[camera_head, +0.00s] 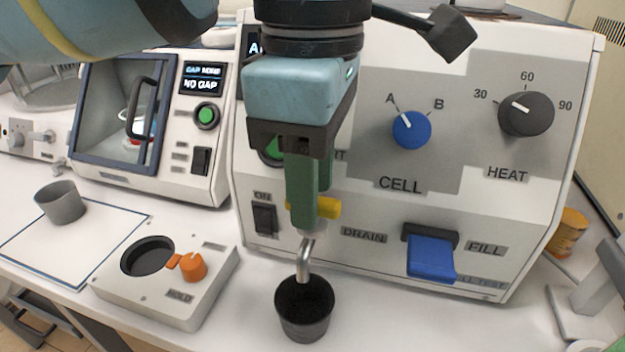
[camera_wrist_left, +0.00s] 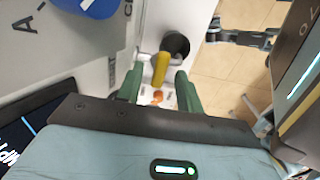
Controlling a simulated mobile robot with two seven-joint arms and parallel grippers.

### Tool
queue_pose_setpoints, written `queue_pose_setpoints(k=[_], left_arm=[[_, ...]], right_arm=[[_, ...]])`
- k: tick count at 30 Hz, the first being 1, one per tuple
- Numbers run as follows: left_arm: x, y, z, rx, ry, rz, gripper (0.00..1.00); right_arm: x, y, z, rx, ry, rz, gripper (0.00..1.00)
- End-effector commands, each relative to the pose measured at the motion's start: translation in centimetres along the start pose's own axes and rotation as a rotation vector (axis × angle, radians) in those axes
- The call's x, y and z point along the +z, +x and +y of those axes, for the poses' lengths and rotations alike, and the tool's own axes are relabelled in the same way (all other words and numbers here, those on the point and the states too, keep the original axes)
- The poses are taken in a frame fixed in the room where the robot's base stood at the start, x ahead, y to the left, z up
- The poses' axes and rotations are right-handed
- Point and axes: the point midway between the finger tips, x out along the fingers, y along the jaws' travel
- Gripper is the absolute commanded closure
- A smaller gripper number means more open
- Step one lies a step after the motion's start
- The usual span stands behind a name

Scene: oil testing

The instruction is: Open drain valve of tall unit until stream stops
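The tall unit (camera_head: 540,60) is a white panel with a DRAIN label, a yellow valve handle (camera_head: 327,208) and a bent metal spout (camera_head: 304,260). My left gripper (camera_head: 303,222) is at the handle, its green fingers covering part of it. In the left wrist view the fingers (camera_wrist_left: 158,92) stand apart, with the yellow handle (camera_wrist_left: 160,68) ahead, in line with the gap between them; contact cannot be told. A dark cup (camera_head: 303,318) stands under the spout; it also shows in the left wrist view (camera_wrist_left: 176,43). I can make out no stream. My right gripper is out of view.
A blue FILL lever (camera_head: 431,258) sticks out right of the spout. Left of the cup are a white block with an orange knob (camera_head: 193,267) and a grey cup (camera_head: 60,203) on a blue-edged mat. A boxed tester (camera_head: 150,125) stands behind.

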Motion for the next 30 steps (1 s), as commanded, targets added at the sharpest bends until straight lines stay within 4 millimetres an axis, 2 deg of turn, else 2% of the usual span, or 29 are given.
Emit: queue_pose_setpoints(k=[10,18,30], left_arm=[[-0.02,0.42,-0.01,0.0,-0.001,0.0,0.64],[-0.01,0.4,-0.01,0.001,-0.001,0.0,0.99],[-0.01,0.28,-0.02,0.001,-0.046,0.001,1.0]], right_arm=[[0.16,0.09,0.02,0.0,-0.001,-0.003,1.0],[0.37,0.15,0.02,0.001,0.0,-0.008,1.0],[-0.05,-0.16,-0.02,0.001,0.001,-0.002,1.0]])
